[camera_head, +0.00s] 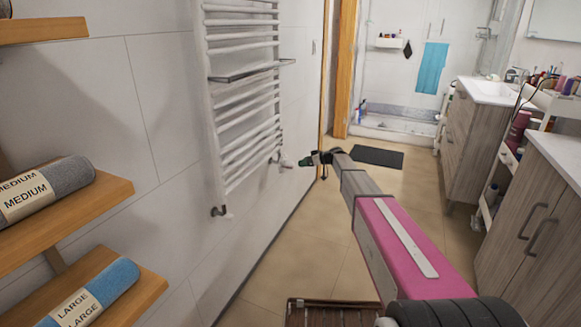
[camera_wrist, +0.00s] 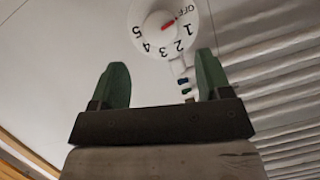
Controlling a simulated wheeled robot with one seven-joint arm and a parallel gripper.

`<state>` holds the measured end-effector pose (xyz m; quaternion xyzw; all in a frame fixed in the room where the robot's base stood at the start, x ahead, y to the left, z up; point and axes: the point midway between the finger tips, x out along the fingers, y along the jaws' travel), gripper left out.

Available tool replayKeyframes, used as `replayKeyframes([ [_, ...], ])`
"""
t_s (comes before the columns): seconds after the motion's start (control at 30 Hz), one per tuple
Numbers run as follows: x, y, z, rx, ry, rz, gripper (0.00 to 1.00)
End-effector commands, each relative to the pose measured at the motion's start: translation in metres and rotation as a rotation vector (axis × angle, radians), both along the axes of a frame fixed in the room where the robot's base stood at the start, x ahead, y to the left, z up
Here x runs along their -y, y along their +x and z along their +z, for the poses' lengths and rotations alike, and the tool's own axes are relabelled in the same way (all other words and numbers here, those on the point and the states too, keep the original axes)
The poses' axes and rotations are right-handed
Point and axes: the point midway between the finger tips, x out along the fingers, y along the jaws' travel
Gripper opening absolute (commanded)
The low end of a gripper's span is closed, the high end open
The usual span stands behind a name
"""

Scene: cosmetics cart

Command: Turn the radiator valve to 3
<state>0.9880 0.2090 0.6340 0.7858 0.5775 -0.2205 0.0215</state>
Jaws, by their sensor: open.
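The radiator valve (camera_wrist: 150,20) is a round white dial in the wrist view, marked OFF and 1 to 5 around its face. The top of the dial is cut off by the frame. My gripper (camera_wrist: 161,62) has its two green fingers spread apart with nothing between them, and the dial lies ahead of them. In the head view the valve (camera_head: 285,162) is small at the radiator's lower right, with my gripper (camera_head: 308,160) just right of it.
The white towel radiator (camera_head: 243,120) hangs on the left wall, with a bar (camera_head: 252,71) sticking out. Wooden shelves (camera_head: 62,222) with rolled towels stand at near left. Cabinets (camera_head: 530,215) line the right side. Floor (camera_head: 300,240) between is mostly free.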

Motion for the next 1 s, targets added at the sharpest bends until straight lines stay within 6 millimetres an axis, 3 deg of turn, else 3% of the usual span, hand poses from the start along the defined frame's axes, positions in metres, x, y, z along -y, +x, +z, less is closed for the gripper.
replayKeyframes([
  [0.4, -0.064, 0.018, -0.028, -0.003, -0.001, 0.001, 0.71],
  [0.6, -0.078, 0.021, -0.033, -0.002, -0.001, 0.000, 0.71],
  [0.83, -0.078, 0.020, -0.033, -0.002, -0.001, 0.000, 0.71],
  [0.87, -0.078, 0.020, -0.033, -0.002, -0.001, 0.000, 0.65],
  [1.0, -0.078, 0.020, -0.033, -0.002, -0.001, 0.000, 0.22],
])
